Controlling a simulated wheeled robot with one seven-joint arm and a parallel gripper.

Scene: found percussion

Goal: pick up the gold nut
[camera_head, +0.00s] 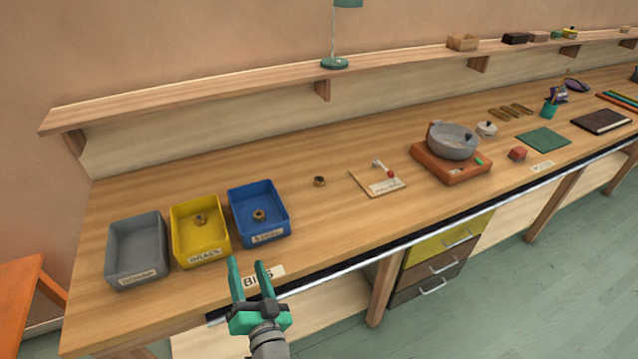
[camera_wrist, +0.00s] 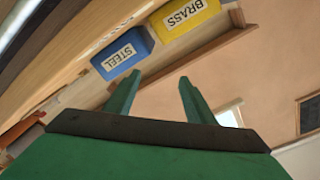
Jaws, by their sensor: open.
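Three small nuts of gold-brown colour show in the head view. One nut (camera_head: 320,181) lies on the bare bench top, right of the bins; it looks darker. Another nut (camera_head: 201,219) lies in the yellow bin (camera_head: 180,244), and a third nut (camera_head: 259,214) lies in the blue bin (camera_head: 245,196). I cannot tell for sure which is the gold one. My gripper (camera_head: 250,266) is open and empty, near the bench's front edge, before the blue bin. In the wrist view its fingers (camera_wrist: 159,80) are apart with nothing between them; no nut shows there.
A grey bin (camera_head: 137,227) stands left of the yellow one and looks empty. Right of the loose nut are a small board (camera_head: 365,180) and a grey pot (camera_head: 453,143) on an orange base. A shelf (camera_head: 230,80) runs along the back. Bench top around the loose nut is clear.

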